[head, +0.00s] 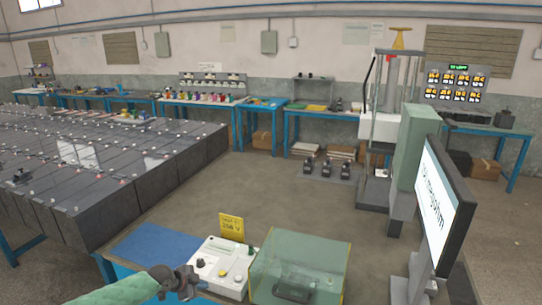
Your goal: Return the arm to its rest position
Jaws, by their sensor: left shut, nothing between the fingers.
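My left gripper (186,284) is at the bottom of the head view, at the end of my green arm coming in from the left. It is shut with nothing held. It is over the near blue workbench, just left of and in front of a white control box (222,265) with knobs and buttons. My right gripper is not in view.
A clear green-tinted box (300,262) stands right of the control box, with a dark item inside. A yellow sign (231,227) stands behind. A blue mat (150,243) lies left. Battery rows (100,170) fill the left. A monitor (446,205) stands right. Open floor lies beyond.

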